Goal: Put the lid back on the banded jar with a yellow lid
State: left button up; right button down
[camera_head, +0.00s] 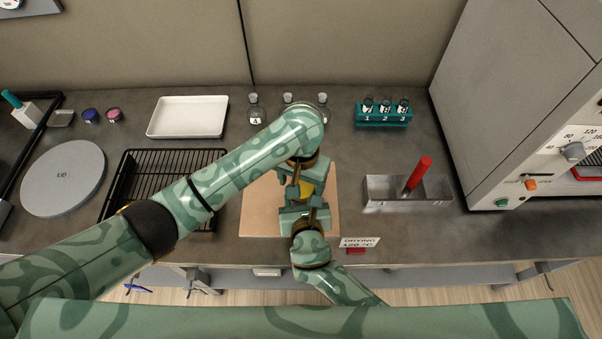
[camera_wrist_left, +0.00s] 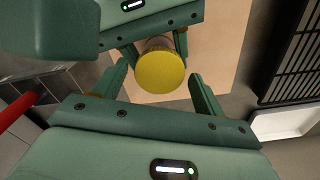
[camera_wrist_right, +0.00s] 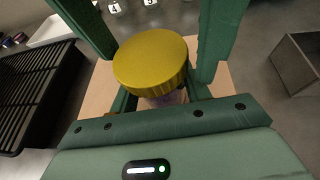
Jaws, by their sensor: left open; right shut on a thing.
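The yellow lid (camera_wrist_right: 150,62) sits over the mouth of the banded jar (camera_wrist_right: 168,98); whether it is fully seated I cannot tell. In the left wrist view the lid (camera_wrist_left: 160,72) faces the camera, with a bit of the jar (camera_wrist_left: 153,44) behind it. In the head view the lid (camera_head: 307,188) shows between the grippers. My right gripper (camera_head: 306,208) is shut on the jar below the lid. My left gripper (camera_head: 300,178) is open, its fingers on either side of the lid with gaps. The jar's bands are mostly hidden by the grippers.
A tan board (camera_head: 262,220) lies below the grippers. A black rack (camera_head: 125,185) and round grey disc (camera_head: 64,178) are left. A metal box (camera_head: 437,190) with a red-handled tool, teal vial rack (camera_head: 383,121) and large oven (camera_head: 500,130) are right. Small flasks (camera_head: 255,112) stand behind.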

pick_arm(q)
jog(key=shift+f, duration=0.15)
jog(key=c, duration=1)
jog(key=m, duration=0.3)
jog(key=o, duration=1.1)
jog(key=shift+r, duration=2.3)
jog(key=shift+c, duration=0.4)
